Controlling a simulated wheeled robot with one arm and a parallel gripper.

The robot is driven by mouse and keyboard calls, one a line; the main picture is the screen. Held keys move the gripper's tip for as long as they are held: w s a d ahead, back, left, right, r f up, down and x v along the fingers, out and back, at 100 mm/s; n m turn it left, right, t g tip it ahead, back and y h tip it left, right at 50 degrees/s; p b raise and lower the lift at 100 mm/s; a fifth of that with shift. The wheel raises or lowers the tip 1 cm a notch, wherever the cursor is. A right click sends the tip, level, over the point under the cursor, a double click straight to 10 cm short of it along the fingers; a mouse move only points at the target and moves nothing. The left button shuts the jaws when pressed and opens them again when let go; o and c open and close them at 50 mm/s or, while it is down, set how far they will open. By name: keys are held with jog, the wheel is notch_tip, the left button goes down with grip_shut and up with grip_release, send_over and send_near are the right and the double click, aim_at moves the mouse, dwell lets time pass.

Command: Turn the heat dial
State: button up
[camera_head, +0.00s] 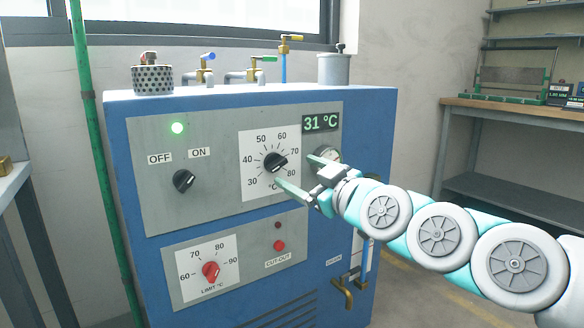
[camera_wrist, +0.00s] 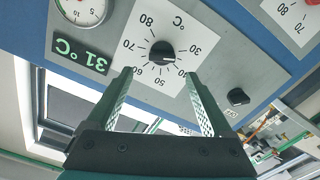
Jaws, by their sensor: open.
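The heat dial (camera_head: 275,162) is a black knob on a white scale plate marked 30 to 80 °C, on the grey panel of a blue cabinet. It also shows in the wrist view (camera_wrist: 162,52), just beyond and roughly between my fingertips. I cannot tell exactly which number it points at. My gripper (camera_head: 297,170) is open and empty in front of the dial, a little to its right in the head view. Its two fingers are spread apart in the wrist view (camera_wrist: 158,73). They appear apart from the knob. The green display (camera_head: 321,121) reads 31 °C.
A round gauge (camera_head: 327,157) is behind my gripper. A red limit knob (camera_head: 211,271) is on the lower panel. Taps (camera_head: 207,66) stand on top.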

aim_at(279, 164)
jog(key=shift+x, duration=3.6)
jog(key=shift+s+a, duration=0.1)
jog(key=shift+s, duration=0.05)
jog(key=shift+c, duration=0.3)
grip_shut()
